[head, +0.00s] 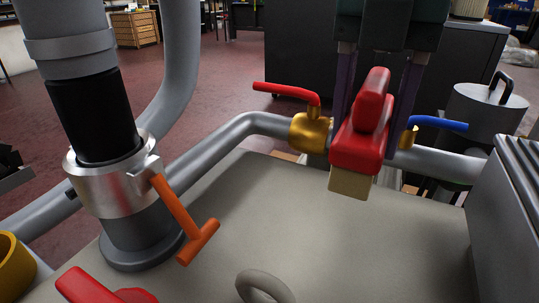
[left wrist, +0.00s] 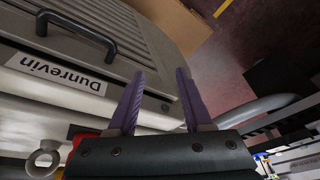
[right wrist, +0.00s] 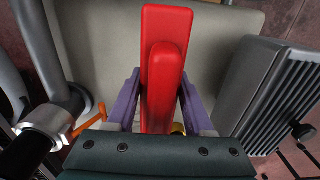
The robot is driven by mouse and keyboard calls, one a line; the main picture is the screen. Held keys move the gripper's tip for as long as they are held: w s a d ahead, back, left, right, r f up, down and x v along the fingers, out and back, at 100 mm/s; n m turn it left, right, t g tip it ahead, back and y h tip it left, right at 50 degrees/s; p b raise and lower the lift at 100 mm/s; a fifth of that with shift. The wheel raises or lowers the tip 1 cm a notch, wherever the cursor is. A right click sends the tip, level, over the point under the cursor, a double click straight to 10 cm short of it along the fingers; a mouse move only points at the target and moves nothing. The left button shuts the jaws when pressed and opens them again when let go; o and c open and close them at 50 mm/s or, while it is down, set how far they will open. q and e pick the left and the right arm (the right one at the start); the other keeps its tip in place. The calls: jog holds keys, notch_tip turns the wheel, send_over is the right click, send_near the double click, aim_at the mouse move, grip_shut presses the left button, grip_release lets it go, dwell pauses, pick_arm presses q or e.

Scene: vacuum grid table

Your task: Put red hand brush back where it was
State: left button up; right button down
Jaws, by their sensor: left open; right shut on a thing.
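The red hand brush (head: 366,120) has a red body and handle and a pale tan bristle block underneath. My right gripper (head: 374,128) is shut on it and holds it upright, bristles down, over the far right part of the grey tabletop (head: 300,215). In the right wrist view the red brush (right wrist: 165,40) sits between the purple fingers, with the pale top beyond it. Whether the bristles touch the top is hard to tell. My left gripper (left wrist: 161,75) is open and empty in the left wrist view, near a grey cabinet; it is not in the head view.
A pipe with a red-lever valve (head: 310,130) and a blue lever (head: 440,123) runs behind the brush. A thick hose column with an orange T-handle (head: 185,225) stands left. A grey ring (head: 264,284) and a red object (head: 95,287) are at the front. A ribbed grey unit (head: 515,190) stands right.

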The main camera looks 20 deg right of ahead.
aim_at(376, 77)
notch_tip(376, 77, down, 4)
jog(key=shift+r+b, duration=0.15)
jog(key=shift+b, duration=0.25)
notch_tip(376, 77, down, 6)
jog(key=shift+r+b, duration=0.25)
jog(key=shift+b, duration=0.85)
jog(key=shift+c, duration=1.4)
grip_release()
notch_tip(376, 77, up, 12)
jog(key=p, duration=0.5)
jog(key=shift+r, duration=0.1)
